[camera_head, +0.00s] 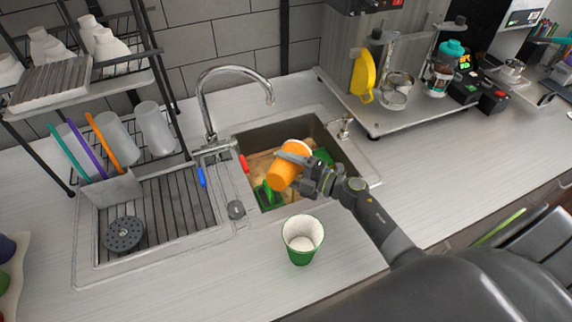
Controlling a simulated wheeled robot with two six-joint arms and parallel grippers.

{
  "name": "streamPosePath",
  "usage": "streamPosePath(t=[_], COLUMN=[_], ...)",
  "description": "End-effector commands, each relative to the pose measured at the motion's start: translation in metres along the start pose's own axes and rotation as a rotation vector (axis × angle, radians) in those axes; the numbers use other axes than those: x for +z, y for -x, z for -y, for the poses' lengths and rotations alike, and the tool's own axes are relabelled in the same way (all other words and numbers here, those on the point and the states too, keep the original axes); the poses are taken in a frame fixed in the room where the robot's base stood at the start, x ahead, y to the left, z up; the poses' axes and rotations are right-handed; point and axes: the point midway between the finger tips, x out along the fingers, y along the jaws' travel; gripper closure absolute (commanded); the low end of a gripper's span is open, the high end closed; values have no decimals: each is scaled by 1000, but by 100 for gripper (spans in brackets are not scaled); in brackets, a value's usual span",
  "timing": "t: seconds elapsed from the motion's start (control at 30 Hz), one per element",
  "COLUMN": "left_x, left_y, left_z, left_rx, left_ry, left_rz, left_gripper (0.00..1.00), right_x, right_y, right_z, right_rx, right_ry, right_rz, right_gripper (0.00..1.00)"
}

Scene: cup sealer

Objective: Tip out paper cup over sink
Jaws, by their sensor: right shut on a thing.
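An orange paper cup (284,174) is tilted in my right gripper (298,163), which is shut on it. The cup is over the sink (345,157), with its pale end up and to the right. Inside the sink, green things and a brownish area show below the cup; the cup and gripper hide part of them. A green paper cup (300,251) with a white inside stands upright on the counter in front of the sink. My left gripper is not in view.
A curved metal faucet (207,100) with red and blue handles stands behind the sink. A metal stand (400,122) with a yellow item and jars is at back right.

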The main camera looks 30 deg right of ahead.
Motion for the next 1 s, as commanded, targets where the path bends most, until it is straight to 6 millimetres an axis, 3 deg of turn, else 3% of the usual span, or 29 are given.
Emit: streamPosePath(t=[0.5,1.0], left_x=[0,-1], left_y=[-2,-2], left_z=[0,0], left_rx=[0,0], left_ry=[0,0], left_rz=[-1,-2], left_gripper=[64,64], right_x=[7,9], right_y=[0,0], right_z=[-27,-32], right_rx=[0,0], right_ry=[-417,-497], right_rz=[0,0], right_gripper=[58,58])
